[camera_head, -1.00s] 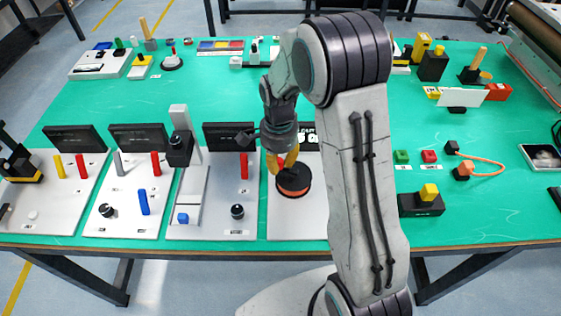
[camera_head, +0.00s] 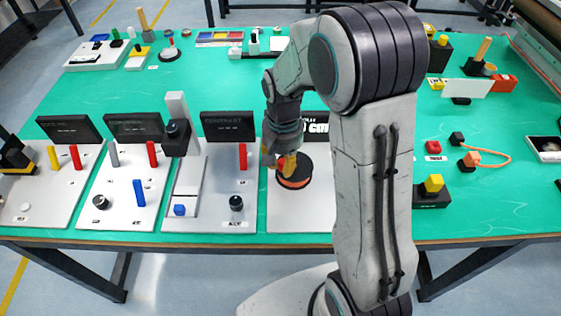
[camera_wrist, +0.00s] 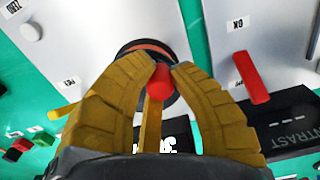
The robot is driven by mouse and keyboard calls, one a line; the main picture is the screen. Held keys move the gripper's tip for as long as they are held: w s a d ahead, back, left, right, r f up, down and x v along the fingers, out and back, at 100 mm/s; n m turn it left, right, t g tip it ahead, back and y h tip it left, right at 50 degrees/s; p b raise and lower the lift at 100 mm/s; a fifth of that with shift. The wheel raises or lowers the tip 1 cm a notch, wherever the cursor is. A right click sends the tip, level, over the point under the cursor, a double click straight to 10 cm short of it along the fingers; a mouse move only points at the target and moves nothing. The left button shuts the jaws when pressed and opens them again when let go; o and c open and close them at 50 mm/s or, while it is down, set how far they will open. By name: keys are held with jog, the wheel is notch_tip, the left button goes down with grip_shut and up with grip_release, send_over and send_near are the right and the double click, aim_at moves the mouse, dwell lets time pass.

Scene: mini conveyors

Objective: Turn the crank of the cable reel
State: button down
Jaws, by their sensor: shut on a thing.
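The cable reel (camera_head: 294,184) is a dark round drum with an orange rim on a white panel. It also shows in the wrist view (camera_wrist: 128,50), partly behind my fingers. My gripper (camera_head: 287,166) is right over the reel, pointing down. In the wrist view its yellow fingers (camera_wrist: 160,82) are closed around the red knob of the crank (camera_wrist: 160,80), which stands up from the reel. The crank's lower part is hidden by the fingers. My arm hides part of the reel's panel in the head view.
Left of the reel, white panels carry levers and knobs, including a red lever (camera_head: 243,157) and a black knob (camera_head: 236,203). A dark display (camera_head: 228,126) stands behind. Right of my arm are a yellow-topped black block (camera_head: 433,190) and an orange cable (camera_head: 497,156).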

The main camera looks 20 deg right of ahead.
aim_at(305, 175)
jog(key=n, duration=0.1)
jog(key=s+n, duration=0.1)
jog(key=n, duration=0.1)
jog(key=d+n+b, duration=0.1)
jog(key=shift+s+f+n, duration=0.1)
jog(key=shift+s+n, duration=0.2)
jog(key=shift+n, duration=0.1)
jog(key=n, duration=0.2)
jog(key=s+d+n, duration=0.1)
jog(key=n, duration=0.1)
jog(key=shift+d+b, duration=0.15)
jog(key=shift+b, duration=0.15)
jog(key=n, duration=0.1)
jog(key=d+n, duration=0.1)
jog(key=n, duration=0.3)
jog(key=shift+d, duration=0.25)
jog(key=shift+d+n, duration=0.3)
jog(key=shift+n, duration=0.6)
jog(key=shift+d+n, duration=0.3)
jog(key=shift+n, duration=0.6)
jog(key=shift+w, duration=0.1)
jog(key=c, duration=1.1)
grip_release()
